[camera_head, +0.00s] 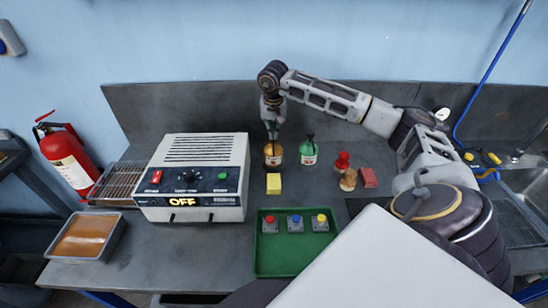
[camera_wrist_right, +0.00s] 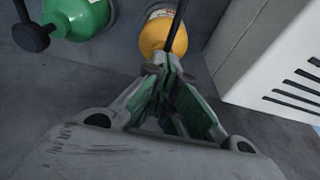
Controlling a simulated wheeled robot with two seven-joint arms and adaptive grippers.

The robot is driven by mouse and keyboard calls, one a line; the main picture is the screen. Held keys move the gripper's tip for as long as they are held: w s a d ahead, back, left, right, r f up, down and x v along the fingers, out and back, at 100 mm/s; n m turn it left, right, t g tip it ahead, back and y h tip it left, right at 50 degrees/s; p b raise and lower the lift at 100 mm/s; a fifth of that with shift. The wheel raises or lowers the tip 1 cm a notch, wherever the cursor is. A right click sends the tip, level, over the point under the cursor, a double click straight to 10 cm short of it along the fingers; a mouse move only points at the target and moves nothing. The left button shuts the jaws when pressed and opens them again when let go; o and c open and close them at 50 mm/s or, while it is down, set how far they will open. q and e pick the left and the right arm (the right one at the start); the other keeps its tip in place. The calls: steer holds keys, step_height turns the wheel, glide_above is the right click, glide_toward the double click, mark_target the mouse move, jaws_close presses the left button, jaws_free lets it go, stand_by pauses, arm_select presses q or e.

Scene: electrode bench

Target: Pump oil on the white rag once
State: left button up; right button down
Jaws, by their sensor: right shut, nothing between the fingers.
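An orange bottle (camera_head: 272,161) with a dark pump top stands at the back of the bench. It also shows in the right wrist view (camera_wrist_right: 162,34), with its dark stem just beyond my fingertips. A green bottle (camera_head: 308,157) with a dark pump stands to its right, and in the wrist view (camera_wrist_right: 78,16) it is at upper left. My right gripper (camera_head: 273,132) points down over the orange bottle, shut and empty; in the wrist view its fingertips (camera_wrist_right: 167,66) meet near the bottle. Whether they touch the pump I cannot tell. I see no white rag. My left gripper is not in view.
A yellow block (camera_head: 274,184) lies before the orange bottle. A white power box (camera_head: 195,150) stands close on the left. A green tray (camera_head: 292,258) with buttons is in front. A red-topped item (camera_head: 343,160) and red block (camera_head: 368,177) lie right.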

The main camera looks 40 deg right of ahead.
steer(key=shift+w+d+p+v, duration=0.1)
steer(key=shift+p+v, duration=0.45)
steer(key=shift+v, duration=0.2)
steer(key=shift+w+d+p+v, duration=0.1)
steer(key=shift+w+p+v, duration=0.05)
steer(key=shift+p+v, duration=0.45)
steer(key=shift+r, duration=0.25)
steer(key=shift+w+d+p+v, duration=0.15)
steer(key=shift+p+v, duration=0.55)
steer(key=shift+v, duration=0.25)
steer(key=shift+w+d+p+v, duration=0.15)
steer(key=shift+p+v, duration=0.5)
steer(key=shift+v, duration=0.35)
steer(key=shift+w+d+p+v, duration=0.1)
steer(key=shift+w+p+v, duration=0.05)
steer(key=shift+p+v, duration=0.7)
steer(key=shift+s+r, duration=0.1)
